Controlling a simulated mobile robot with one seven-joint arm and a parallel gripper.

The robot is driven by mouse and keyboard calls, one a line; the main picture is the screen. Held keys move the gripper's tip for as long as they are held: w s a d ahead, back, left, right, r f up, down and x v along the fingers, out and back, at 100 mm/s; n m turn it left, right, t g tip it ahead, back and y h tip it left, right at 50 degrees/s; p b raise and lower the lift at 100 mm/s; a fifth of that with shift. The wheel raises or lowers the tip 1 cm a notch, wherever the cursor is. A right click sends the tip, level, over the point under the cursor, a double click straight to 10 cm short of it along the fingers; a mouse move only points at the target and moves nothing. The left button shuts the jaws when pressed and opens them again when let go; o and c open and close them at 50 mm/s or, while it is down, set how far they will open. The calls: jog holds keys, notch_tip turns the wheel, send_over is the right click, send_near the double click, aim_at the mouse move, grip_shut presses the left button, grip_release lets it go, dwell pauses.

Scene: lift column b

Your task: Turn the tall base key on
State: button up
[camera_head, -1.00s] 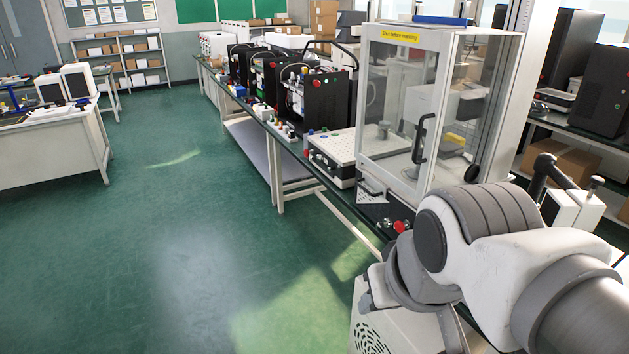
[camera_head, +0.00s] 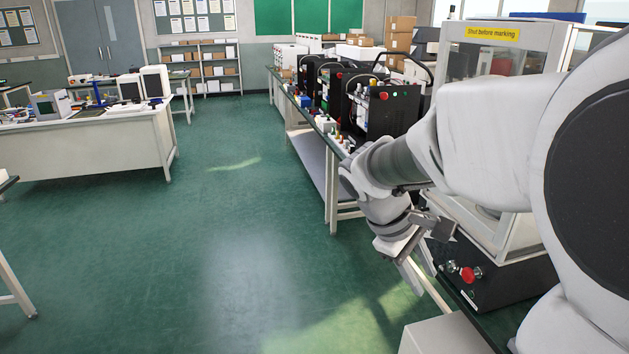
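The tall glazed cabinet (camera_head: 487,62) with a yellow "Shut before marking" label stands on the bench at the right, largely hidden by my arm. Its black base (camera_head: 505,285) carries a red button (camera_head: 467,274) and a small pale control (camera_head: 450,266) beside it. I cannot tell whether that control is the key. My gripper (camera_head: 412,276) points down, left of the base and apart from the controls. Its fingers are small and seen side-on, so I cannot tell whether they are open.
Several black machines (camera_head: 392,108) with red buttons stand along the green-topped bench beyond my gripper. A white bench (camera_head: 90,140) with equipment stands at the left. Open green floor (camera_head: 220,240) lies between them. A shelf (camera_head: 210,70) stands at the back wall.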

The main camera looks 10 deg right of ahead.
jog(key=w+d+f+n+g+h+b, duration=0.1)
jog(key=w+d+f+n+h+b, duration=0.15)
jog(key=w+f, duration=0.35)
jog(key=w+d+f+n+h+b, duration=0.1)
jog(key=w+f+n+h+b, duration=0.25)
jog(key=w+f, duration=0.25)
jog(key=n+t+h+b, duration=0.3)
jog(key=n+t+h, duration=0.1)
jog(key=n+h, duration=0.25)
send_near(443, 268)
jog(key=w+d+b, duration=0.1)
jog(key=d+b, duration=0.1)
jog(key=d, duration=0.6)
jog(key=shift+w+r+b, duration=0.3)
jog(key=shift+w+r, duration=0.05)
jog(key=shift+n+y, duration=0.25)
grip_shut()
